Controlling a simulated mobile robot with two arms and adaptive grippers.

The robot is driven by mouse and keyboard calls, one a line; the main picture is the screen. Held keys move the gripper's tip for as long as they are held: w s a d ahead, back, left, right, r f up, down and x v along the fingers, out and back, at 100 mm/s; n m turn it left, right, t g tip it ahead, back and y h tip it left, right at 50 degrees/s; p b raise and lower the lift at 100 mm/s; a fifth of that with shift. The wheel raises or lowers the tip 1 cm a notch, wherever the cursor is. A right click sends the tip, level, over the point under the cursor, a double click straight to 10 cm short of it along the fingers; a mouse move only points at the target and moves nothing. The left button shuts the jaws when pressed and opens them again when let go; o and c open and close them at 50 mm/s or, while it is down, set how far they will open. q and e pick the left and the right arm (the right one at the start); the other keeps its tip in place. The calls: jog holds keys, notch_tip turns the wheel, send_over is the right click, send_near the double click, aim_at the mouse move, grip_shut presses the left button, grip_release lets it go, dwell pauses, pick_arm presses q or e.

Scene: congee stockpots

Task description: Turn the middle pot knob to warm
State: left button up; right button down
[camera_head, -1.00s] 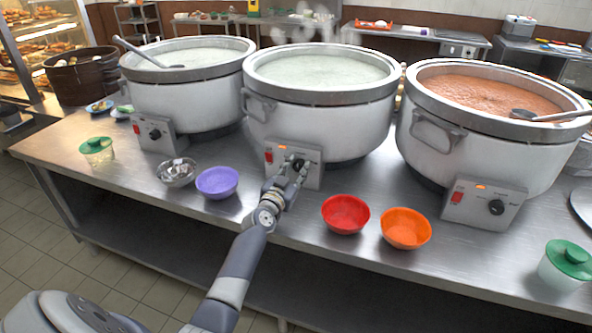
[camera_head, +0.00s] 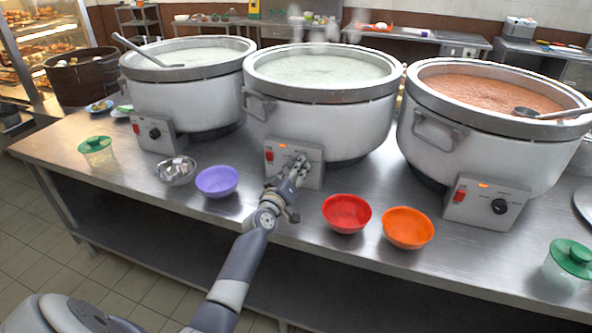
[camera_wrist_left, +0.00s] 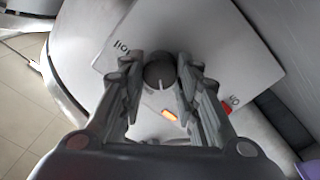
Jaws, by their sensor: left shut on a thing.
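The middle pot (camera_head: 320,122) is a large white stockpot with a steel rim and pale congee. Its control box (camera_head: 278,167) on the front has a red switch and a lit orange lamp. My left gripper (camera_head: 300,163) is at this box and hides the knob in the head view. In the left wrist view, the dark round knob (camera_wrist_left: 160,72) sits between the fingertips of my left gripper (camera_wrist_left: 160,78), which is shut on it. A white pointer line on the knob faces roughly toward the orange lamp (camera_wrist_left: 169,115). My right gripper is out of view.
A left pot (camera_head: 190,95) and a right pot (camera_head: 470,150) flank the middle one. A purple bowl (camera_head: 217,182), a red bowl (camera_head: 346,214) and an orange bowl (camera_head: 408,229) stand along the steel counter's front, beside my left arm.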

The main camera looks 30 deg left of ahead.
pick_arm(q)
jog(key=shift+n, duration=2.2)
jog(key=o, duration=1.1)
jog(key=shift+f, duration=0.1)
jog(key=shift+c, duration=0.2)
jog(key=shift+s+f, duration=0.1)
jog(key=shift+s, duration=0.2)
jog(key=v, duration=1.1)
jog(key=shift+s+d, duration=0.1)
jog(key=shift+s, duration=0.05)
